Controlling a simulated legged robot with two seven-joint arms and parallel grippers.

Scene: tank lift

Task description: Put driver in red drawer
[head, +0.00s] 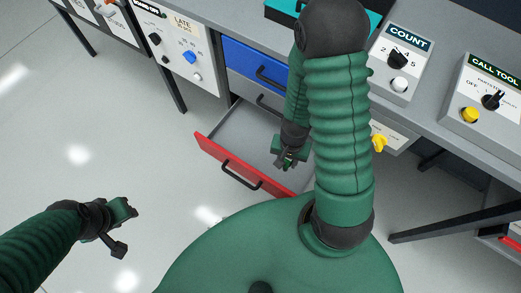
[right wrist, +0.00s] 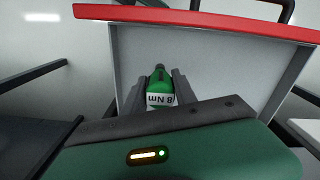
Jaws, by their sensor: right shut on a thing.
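The red drawer (head: 240,165) is pulled open below the blue drawer, and its grey floor (head: 243,128) shows bare where I can see it. My right gripper (head: 287,160) is over the right part of the open drawer. In the right wrist view my right gripper (right wrist: 161,90) is shut on the driver (right wrist: 160,84), a green tool with a white label reading "8 Nm". The drawer's red front (right wrist: 200,20) lies beyond it. I cannot tell how high the driver is above the drawer floor. My left gripper (head: 122,226) is away at the lower left, over the floor; its jaws are unclear.
A closed blue drawer (head: 250,66) sits above the red one. Control boxes labelled "COUNT" (head: 402,62) and "CALL TOOL" (head: 487,97) stand on the grey bench at right. A "LATE" panel (head: 182,45) is at left. Open floor lies at left.

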